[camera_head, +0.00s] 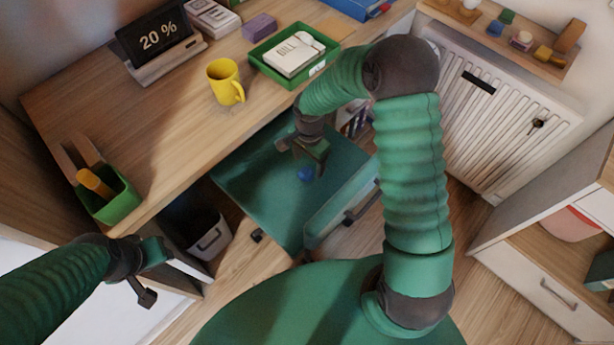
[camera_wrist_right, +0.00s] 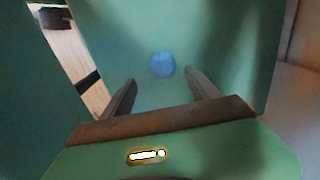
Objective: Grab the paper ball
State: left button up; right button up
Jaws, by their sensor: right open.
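A small blue paper ball (camera_head: 306,174) lies on a green surface that looks like a chair seat (camera_head: 262,190), below the desk's front edge. In the right wrist view the ball (camera_wrist_right: 163,64) sits ahead of my right gripper, roughly in line with the gap between the fingers. My right gripper (camera_head: 312,157) is over the green surface, close to the ball; in its own view the open fingers (camera_wrist_right: 160,92) hold nothing. My left gripper (camera_head: 150,275) is at the lower left, away from the ball; its fingers are too unclear to judge.
The wooden desk (camera_head: 150,125) holds a yellow mug (camera_head: 225,82), a green tray (camera_head: 333,50), a tablet (camera_head: 154,34) and a green pen box (camera_head: 112,196). A white bin (camera_head: 210,237) stands under the desk. A radiator (camera_head: 510,120) and a drawer cabinet (camera_head: 540,285) are at right.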

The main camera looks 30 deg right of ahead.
aim_at(306, 170)
jog(key=shift+f, duration=0.6)
jog(key=f+b, duration=0.2)
jog(key=f, duration=0.1)
jog(key=f+b, duration=0.1)
jog(key=shift+w+a+f, duration=0.35)
jog(key=shift+f, duration=0.05)
jog(key=shift+d, duration=0.1)
jog(key=shift+c, duration=0.2)
jog(key=c, duration=1.4)
